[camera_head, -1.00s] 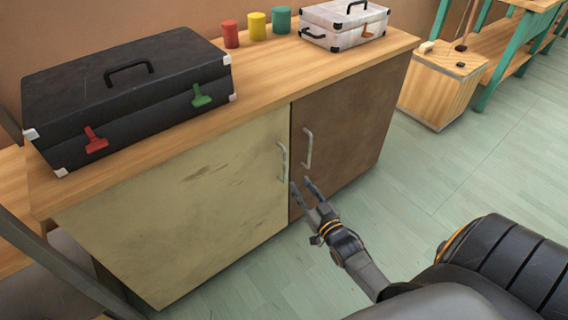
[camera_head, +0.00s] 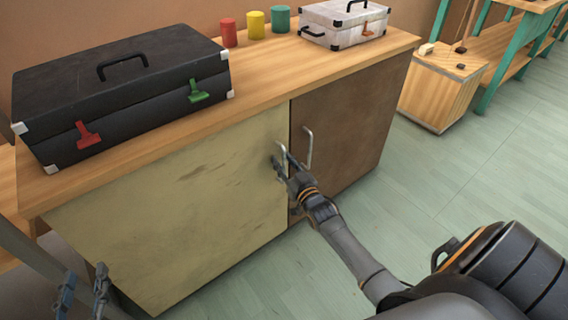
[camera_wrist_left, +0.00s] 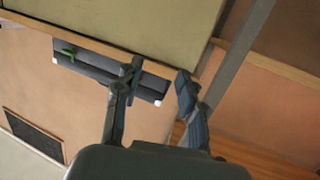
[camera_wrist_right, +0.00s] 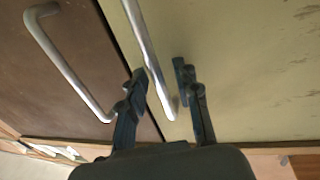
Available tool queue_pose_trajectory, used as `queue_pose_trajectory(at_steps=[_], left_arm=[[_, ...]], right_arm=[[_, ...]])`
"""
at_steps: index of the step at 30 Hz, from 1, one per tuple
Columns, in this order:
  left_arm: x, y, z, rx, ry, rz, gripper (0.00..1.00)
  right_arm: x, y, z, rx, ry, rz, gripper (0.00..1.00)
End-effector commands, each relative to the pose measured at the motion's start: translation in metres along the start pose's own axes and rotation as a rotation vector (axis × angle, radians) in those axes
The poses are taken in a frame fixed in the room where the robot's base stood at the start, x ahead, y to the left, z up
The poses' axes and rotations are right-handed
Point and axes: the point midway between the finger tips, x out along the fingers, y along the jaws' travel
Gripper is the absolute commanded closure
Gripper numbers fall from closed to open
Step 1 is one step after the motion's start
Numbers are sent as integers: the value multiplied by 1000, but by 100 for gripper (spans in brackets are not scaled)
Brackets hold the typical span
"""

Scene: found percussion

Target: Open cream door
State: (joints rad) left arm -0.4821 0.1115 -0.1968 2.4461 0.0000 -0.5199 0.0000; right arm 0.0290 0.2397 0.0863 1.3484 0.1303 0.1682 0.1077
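The cream door (camera_head: 180,210) is the left door of the wooden cabinet and looks closed in the head view. Its metal handle (camera_head: 283,158) is near its right edge. My right gripper (camera_head: 284,165) is at this handle. In the right wrist view the cream door's handle (camera_wrist_right: 150,60) runs between the two open fingers (camera_wrist_right: 160,92), with gaps showing on both sides. My left gripper (camera_head: 84,286) is low at the left in the head view. Its fingers (camera_wrist_left: 157,82) are apart and empty in the left wrist view.
The brown door (camera_head: 345,125) with its own handle (camera_head: 308,146) is just right of the cream door. A black case (camera_head: 120,95), several coloured cans (camera_head: 256,24) and a white case (camera_head: 345,22) stand on top. The floor (camera_head: 450,180) in front is clear.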

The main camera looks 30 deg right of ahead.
Motion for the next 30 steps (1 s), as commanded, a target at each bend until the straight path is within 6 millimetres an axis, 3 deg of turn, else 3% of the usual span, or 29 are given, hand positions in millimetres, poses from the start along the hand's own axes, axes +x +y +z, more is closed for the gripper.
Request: queue_pose_trajectory(at_steps=[7,12,25,30], left_arm=[[0,0,-1,0,3,0,60],[0,0,-1,0,3,0,60],[0,0,1,0,-12,-1,60],[-5,-4,22,1,-131,-8,60]], right_arm=[[0,0,0,0,0,0,68],[0,0,0,0,-1,0,100],[-2,0,0,1,-1,3,100],[-11,3,-1,1,-3,15,100]])
